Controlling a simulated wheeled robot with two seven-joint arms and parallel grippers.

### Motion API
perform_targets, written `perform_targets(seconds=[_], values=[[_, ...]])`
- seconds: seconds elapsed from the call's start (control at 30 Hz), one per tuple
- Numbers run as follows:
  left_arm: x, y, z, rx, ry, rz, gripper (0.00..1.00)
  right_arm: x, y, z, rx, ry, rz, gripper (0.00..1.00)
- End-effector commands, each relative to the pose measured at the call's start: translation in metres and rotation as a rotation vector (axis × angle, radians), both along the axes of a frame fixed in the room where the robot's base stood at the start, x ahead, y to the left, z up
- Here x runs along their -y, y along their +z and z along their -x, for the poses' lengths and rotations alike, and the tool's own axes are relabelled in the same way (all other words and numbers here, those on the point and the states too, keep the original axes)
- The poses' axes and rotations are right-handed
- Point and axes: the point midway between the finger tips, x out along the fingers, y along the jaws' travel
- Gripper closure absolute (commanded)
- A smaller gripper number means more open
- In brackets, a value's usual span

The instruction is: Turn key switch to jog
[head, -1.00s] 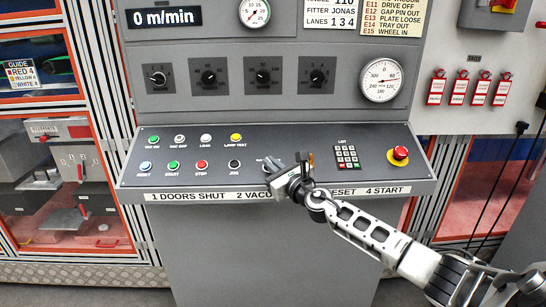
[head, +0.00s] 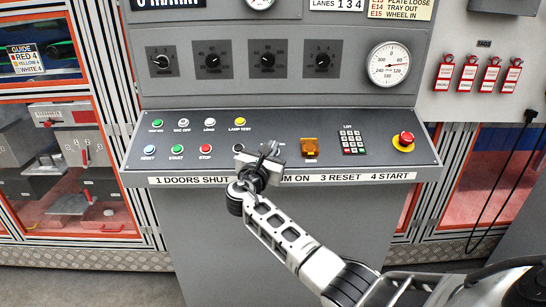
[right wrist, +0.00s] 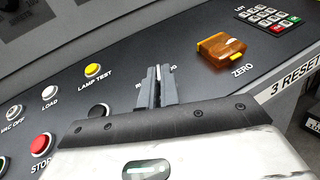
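My right gripper (head: 268,152) is over the sloped grey control panel (head: 350,173), between the black jog button and the orange cover. In the right wrist view its two fingers (right wrist: 158,88) stand close together with a narrow gap. A thin pale piece, seemingly the key, shows between their tips. I cannot tell whether they grip it. The fingers hide the key switch body and most of its label; only a few letters show on either side. The key's angle is not clear. My left gripper is not in view.
An orange flip cover (head: 310,146) marked ZERO is just right of the gripper, then a keypad (head: 352,141) and a red emergency stop (head: 406,138). Several push buttons, including the yellow lamp test (right wrist: 93,70) and red stop (right wrist: 41,144), lie to the left.

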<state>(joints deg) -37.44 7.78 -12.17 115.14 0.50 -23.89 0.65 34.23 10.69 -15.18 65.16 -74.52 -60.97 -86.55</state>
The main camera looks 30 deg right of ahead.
Motion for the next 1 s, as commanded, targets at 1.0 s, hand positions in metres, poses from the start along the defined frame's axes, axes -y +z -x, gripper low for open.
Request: perform_targets(seconds=[1.0], values=[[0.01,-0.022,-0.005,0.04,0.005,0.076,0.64,-0.002,0.001,-0.006,0.087,-0.391,-0.142,1.0]])
